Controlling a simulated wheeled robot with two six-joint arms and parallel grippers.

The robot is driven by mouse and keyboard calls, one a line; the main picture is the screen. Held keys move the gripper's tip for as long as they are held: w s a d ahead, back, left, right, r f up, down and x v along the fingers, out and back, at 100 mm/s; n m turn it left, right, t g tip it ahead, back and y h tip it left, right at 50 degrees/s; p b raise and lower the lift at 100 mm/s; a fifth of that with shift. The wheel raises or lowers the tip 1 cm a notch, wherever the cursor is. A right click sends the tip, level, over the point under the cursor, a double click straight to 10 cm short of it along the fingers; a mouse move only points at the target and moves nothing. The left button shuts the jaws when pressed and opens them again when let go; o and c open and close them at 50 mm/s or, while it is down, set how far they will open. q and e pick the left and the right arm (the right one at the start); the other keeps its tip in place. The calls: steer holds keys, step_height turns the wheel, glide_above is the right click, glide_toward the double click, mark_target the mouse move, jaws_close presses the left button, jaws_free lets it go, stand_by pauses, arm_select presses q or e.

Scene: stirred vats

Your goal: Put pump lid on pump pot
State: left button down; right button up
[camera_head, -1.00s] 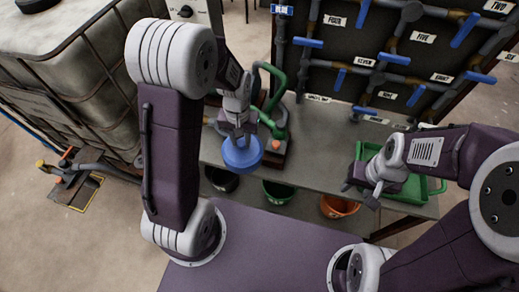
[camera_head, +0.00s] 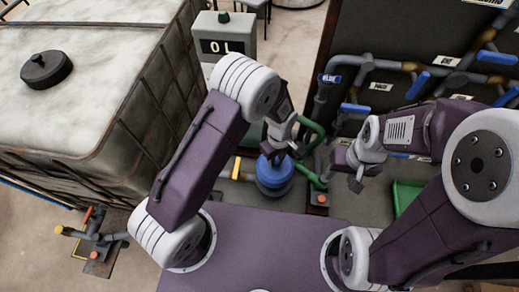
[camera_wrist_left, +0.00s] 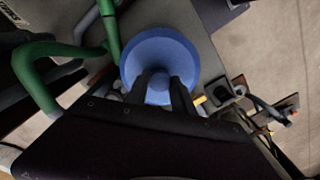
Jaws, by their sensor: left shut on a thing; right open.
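The blue round pump lid (camera_head: 270,172) is in my left gripper (camera_head: 281,156). In the left wrist view the lid (camera_wrist_left: 160,50) is a wide blue disc, and the two dark fingers (camera_wrist_left: 160,88) close on its central knob. In the head view a grey-blue rounded body, which looks like the pump pot (camera_head: 275,190), shows directly under the lid, beside the green pipe. I cannot tell whether lid and pot touch. In the wrist view the lid hides what is under it. My right gripper (camera_head: 350,174) is open and empty, to the right of the lid.
Green pipes (camera_head: 312,136) stand close right of the lid. A pipe panel with blue valve handles (camera_head: 419,86) is behind my right arm. A large caged tank (camera_head: 90,95) is at the left, and a grey display box (camera_head: 228,45) stands behind.

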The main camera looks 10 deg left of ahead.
mark_target(276, 167)
arm_select(q)
steer(key=shift+w+d, duration=0.25)
steer(key=shift+d, duration=0.2)
steer(key=shift+s+a+b, duration=0.3)
steer(key=shift+s+a, duration=0.05)
steer(key=shift+s, duration=0.35)
steer(key=shift+s+a+f+b, duration=0.1)
steer(key=shift+f+b, duration=0.2)
steer(key=f+b, duration=0.2)
steer(key=f, duration=0.1)
steer(key=w+f+b, duration=0.1)
steer(key=shift+d+f, duration=0.25)
steer(key=shift+d, duration=0.05)
steer(key=shift+s+f+b, duration=0.1)
steer(key=shift+f+b, duration=0.1)
steer(key=shift+b, duration=0.1)
steer(key=shift+s+a+r, duration=0.1)
steer(key=shift+s+a, duration=0.05)
arm_select(e)
steer(key=f, duration=0.4)
steer(key=shift+s+a, duration=0.15)
steer(key=shift+s, duration=0.15)
steer(key=shift+w, duration=0.15)
